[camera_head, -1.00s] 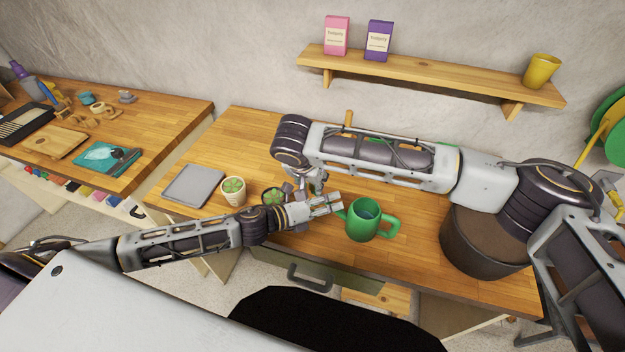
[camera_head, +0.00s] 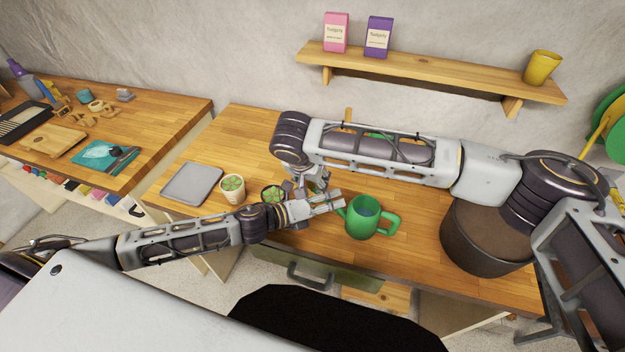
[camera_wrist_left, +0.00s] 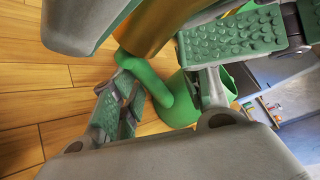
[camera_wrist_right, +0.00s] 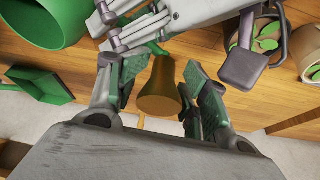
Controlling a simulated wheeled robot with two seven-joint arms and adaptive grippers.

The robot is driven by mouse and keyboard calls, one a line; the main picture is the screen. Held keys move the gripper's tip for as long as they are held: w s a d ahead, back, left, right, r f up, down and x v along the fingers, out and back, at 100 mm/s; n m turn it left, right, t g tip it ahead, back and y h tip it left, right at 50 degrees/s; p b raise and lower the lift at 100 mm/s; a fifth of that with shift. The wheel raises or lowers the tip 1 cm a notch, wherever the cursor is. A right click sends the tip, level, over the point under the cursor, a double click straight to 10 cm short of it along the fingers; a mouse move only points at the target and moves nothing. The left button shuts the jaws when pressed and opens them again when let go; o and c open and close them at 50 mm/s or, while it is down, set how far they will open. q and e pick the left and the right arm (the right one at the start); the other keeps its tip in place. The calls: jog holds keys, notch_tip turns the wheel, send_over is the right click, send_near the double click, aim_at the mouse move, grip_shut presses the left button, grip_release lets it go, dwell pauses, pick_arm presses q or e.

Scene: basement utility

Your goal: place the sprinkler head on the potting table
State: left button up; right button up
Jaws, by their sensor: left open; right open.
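A brass-coloured, cone-shaped piece, which looks like the sprinkler head (camera_wrist_right: 160,92), is between the parted fingers of my right gripper (camera_wrist_right: 163,85). It also shows in the left wrist view (camera_wrist_left: 155,28), near the fingers of my left gripper (camera_wrist_left: 150,75). Both grippers are open. The green watering can (camera_head: 366,222) stands on the wooden potting table (camera_head: 415,255); its spout (camera_wrist_left: 165,90) runs close to the brass piece, and I cannot tell whether they are joined. In the head view my left gripper (camera_head: 335,203) and right gripper (camera_head: 316,188) are close together and hide the brass piece.
A brown pot (camera_head: 470,250) stands at the right. Two small plants, a cream-potted one (camera_head: 232,190) and another (camera_head: 272,193), sit left of the grippers. A grey tray (camera_head: 192,184) lies at the table's left. A shelf (camera_head: 440,80) hangs behind.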

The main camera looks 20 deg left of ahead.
jog(key=v, duration=1.2)
jog(key=shift+r, duration=0.1)
